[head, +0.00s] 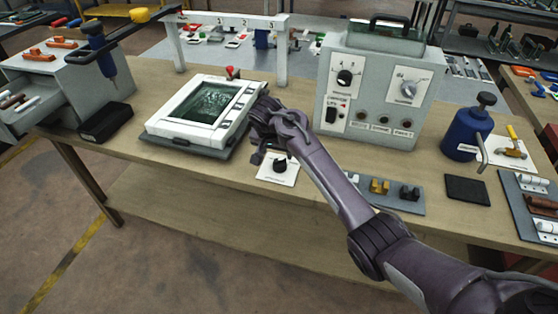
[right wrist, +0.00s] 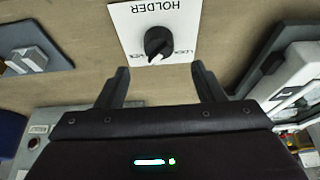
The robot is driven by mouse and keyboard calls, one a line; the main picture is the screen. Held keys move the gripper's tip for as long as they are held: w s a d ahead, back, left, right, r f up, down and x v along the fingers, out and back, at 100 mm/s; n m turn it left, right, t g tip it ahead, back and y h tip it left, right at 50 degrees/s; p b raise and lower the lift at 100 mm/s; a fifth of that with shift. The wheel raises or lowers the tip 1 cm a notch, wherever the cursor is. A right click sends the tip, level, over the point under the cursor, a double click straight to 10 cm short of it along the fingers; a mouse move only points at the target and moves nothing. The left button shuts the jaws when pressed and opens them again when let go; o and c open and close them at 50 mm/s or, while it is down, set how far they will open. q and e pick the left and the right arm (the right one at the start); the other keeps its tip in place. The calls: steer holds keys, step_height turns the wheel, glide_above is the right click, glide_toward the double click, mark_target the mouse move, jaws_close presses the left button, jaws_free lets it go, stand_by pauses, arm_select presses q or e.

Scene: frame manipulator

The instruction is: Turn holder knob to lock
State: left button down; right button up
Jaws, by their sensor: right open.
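The holder knob (head: 280,165) is a black rotary knob on a white plate (head: 291,177) lying on the wooden bench. In the right wrist view the knob (right wrist: 158,44) sits on its plate (right wrist: 126,21), which is marked HOLDER, with partly readable lettering beside the knob. A white pointer mark on the knob points to the lower left there. My right gripper (right wrist: 160,88) is open and empty, its two fingers apart with the knob seen beyond the gap between them. In the head view my right gripper (head: 262,157) is beside the knob, partly hidden by its wrist. My left gripper is not in view.
A white framed device with a dark screen (head: 208,102) stands left of the knob. A grey control box (head: 371,85) stands behind to the right. A grey tray with small blocks (head: 382,204) lies right of the knob. Bare bench lies in front.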

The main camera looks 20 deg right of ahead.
mark_target(279, 161)
steer(key=x, duration=0.7)
steer(key=shift+d+f, duration=0.1)
steer(key=shift+f, duration=0.1)
